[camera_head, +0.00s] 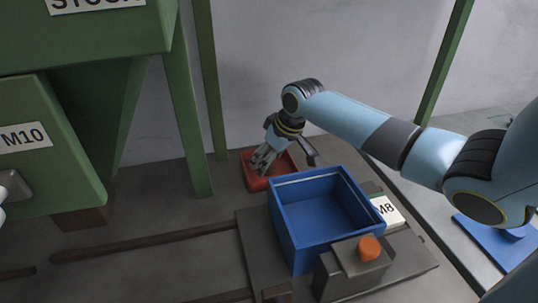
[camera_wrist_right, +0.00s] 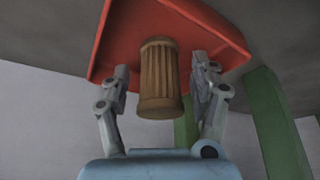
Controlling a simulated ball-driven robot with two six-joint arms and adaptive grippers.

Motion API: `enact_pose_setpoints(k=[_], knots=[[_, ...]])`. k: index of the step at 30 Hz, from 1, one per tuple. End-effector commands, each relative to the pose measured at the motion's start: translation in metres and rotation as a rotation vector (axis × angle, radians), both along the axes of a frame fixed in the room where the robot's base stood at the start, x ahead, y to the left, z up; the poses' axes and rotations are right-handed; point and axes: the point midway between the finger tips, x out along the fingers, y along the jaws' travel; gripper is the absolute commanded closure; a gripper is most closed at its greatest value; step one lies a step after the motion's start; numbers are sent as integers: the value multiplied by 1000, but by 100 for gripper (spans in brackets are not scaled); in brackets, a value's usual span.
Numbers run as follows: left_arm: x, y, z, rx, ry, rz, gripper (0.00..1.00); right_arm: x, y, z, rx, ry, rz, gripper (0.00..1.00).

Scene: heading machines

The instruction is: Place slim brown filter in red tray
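The red tray (camera_head: 251,184) lies on the floor behind the blue bin in the head view, and its red surface (camera_wrist_right: 215,30) fills the top of the right wrist view. My right gripper (camera_head: 262,163) is over the tray. In the right wrist view the slim brown filter (camera_wrist_right: 158,78), a ribbed cylinder, is between the fingers of my right gripper (camera_wrist_right: 161,80). A gap shows on each side, so the fingers are open around it. The filter overlaps the tray; whether it touches the tray is unclear. In the head view the filter cannot be made out.
A blue open bin (camera_head: 318,212) stands close in front of the tray on a grey platform, with an orange knob (camera_head: 369,247) and an M8 sign (camera_head: 386,210). Green posts (camera_head: 208,80) and the green M10 machine (camera_head: 50,165) stand to the left.

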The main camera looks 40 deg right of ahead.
Motion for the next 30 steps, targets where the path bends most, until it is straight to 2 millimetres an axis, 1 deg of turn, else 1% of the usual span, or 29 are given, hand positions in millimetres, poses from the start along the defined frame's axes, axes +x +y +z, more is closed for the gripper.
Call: enact_pose_setpoints(k=[7, 11, 14, 21, 24, 27, 30], knots=[[0, 0, 0, 0, 0, 0, 60, 0, 0, 1, 0, 0, 0, 36], [0, 0, 2, 0, 1, 0, 60, -2, -1, 9, -2, -2, 1, 36], [0, 0, 4, 0, 1, 0, 60, -9, -2, 25, -3, -3, 3, 36], [0, 0, 9, 0, 1, 0, 60, -32, -4, 75, -4, -1, 2, 36], [0, 0, 10, 0, 1, 0, 60, -40, -4, 92, -5, -1, 3, 36], [0, 0, 11, 1, 1, 0, 60, -45, -5, 104, -3, 0, 2, 36], [0, 1, 11, 1, 1, 0, 60, -48, -4, 110, -2, -1, 0, 36]])
